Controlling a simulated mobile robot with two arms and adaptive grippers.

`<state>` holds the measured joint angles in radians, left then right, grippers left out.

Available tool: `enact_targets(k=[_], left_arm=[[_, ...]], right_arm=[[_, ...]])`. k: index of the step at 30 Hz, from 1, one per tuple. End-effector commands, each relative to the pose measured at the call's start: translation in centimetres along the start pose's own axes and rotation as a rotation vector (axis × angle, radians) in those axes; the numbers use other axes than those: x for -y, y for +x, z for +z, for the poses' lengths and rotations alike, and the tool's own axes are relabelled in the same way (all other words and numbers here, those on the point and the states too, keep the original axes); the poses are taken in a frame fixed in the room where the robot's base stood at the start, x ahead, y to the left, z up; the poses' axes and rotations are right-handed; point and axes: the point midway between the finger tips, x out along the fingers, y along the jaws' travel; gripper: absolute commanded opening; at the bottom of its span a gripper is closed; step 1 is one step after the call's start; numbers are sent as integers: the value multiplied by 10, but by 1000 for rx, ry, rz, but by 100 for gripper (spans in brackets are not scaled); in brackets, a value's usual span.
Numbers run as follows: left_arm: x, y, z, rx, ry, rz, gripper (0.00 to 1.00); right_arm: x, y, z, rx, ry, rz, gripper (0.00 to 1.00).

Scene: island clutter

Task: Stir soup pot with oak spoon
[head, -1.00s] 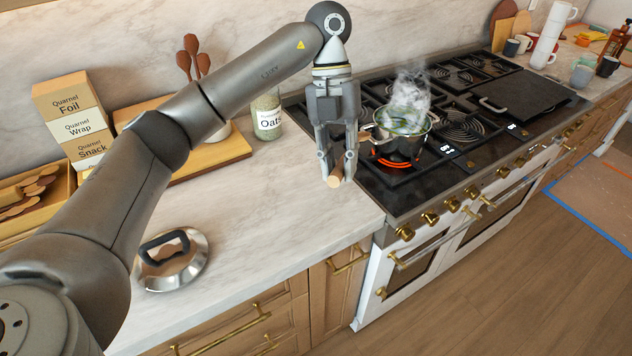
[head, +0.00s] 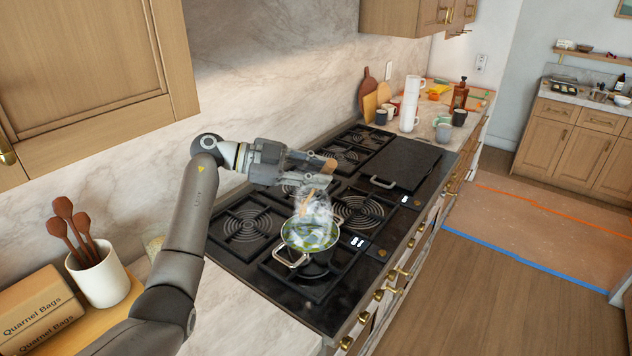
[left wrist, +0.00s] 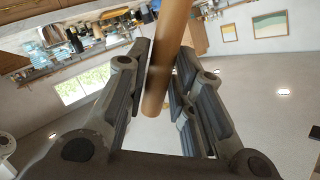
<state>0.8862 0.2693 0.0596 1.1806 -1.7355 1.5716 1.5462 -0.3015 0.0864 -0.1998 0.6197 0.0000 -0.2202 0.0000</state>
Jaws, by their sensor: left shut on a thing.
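The soup pot (head: 284,248) is a metal pot with a side handle on the near-left part of the stove, with green contents and steam rising from it. My left gripper (head: 322,172) is above and behind the pot in the head view, fingers pointing right. It is shut on the oak spoon (head: 329,165), whose light wooden end sticks out at the fingertips. A small brown piece in the steam below may be the spoon's lower part; steam blurs it. In the left wrist view the spoon's round handle (left wrist: 168,60) runs between the fingers. My right gripper is not seen.
The black stove (head: 262,283) has several burners and a griddle (head: 405,160) at right. Upper cabinets (head: 95,60) hang at left. White cups (head: 410,105) stand beyond the stove.

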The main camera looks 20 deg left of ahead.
Motion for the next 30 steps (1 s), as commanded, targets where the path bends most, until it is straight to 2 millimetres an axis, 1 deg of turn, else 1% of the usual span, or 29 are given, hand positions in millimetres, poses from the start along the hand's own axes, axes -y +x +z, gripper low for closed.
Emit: enact_targets(k=[1,7,19,30], left_arm=[[5,0,-2,-11,-7,-26,0],[9,1,3,-21,-8,-65,0],[9,0,4,-20,-6,-61,0],[-17,13,4,-22,-6,-60,0]], right_arm=[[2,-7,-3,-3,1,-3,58],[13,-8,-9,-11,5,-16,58],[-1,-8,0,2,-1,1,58],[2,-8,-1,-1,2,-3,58]])
